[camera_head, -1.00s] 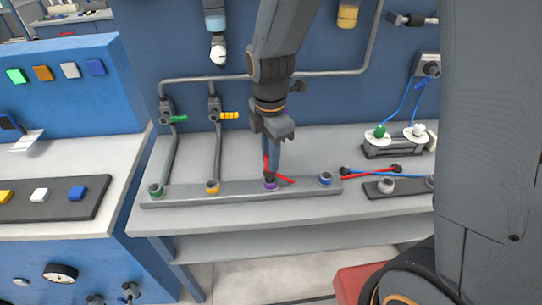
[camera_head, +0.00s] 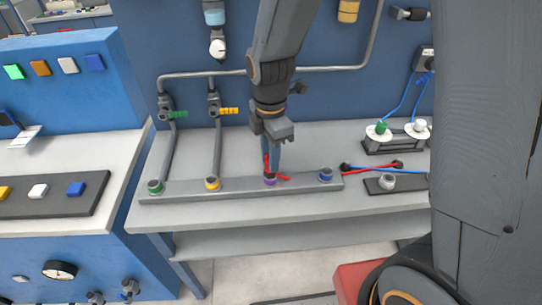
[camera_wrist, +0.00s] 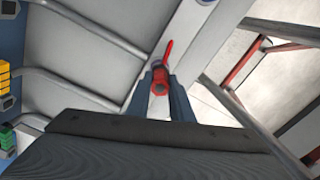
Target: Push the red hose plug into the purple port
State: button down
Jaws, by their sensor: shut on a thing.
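My gripper (camera_head: 270,165) points straight down at the purple port (camera_head: 270,183) on the grey port bar. It is shut on the red hose plug (camera_wrist: 160,86), whose red body shows between the two fingers in the wrist view. A thin red part of the plug (camera_head: 284,178) sticks out to the right in the head view. The purple port shows only as a ring under the fingertips. The fingers hide the plug's lower end, so I cannot tell how deep it sits in the port.
The port bar (camera_head: 240,187) also carries a green port (camera_head: 155,187), a yellow port (camera_head: 212,184) and a blue port (camera_head: 325,175). Red and blue hoses (camera_head: 372,167) lie to the right. Pipes with a green valve (camera_head: 177,114) and a yellow valve (camera_head: 229,111) stand behind.

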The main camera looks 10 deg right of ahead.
jog(key=c, duration=1.5)
grip_release()
jog(key=shift+r, duration=0.1)
jog(key=shift+r+b, duration=0.55)
jog(key=shift+r, duration=3.3)
jog(key=s+d+f+m, duration=0.1)
jog(key=s+d+m, duration=0.1)
jog(key=d+m, duration=0.2)
jog(key=s+d+f+m, duration=0.1)
jog(key=s+d+m, duration=0.2)
jog(key=m, duration=0.7)
jog(key=s+d+f+m+t, duration=0.1)
jog(key=s+d+f+m, duration=0.1)
jog(key=d+m, duration=0.3)
jog(key=shift+s+d+m, duration=0.2)
jog(key=shift+m, duration=0.55)
jog(key=shift+s+d+m, duration=0.15)
jog(key=shift+d+m, duration=0.05)
jog(key=shift+m, duration=0.55)
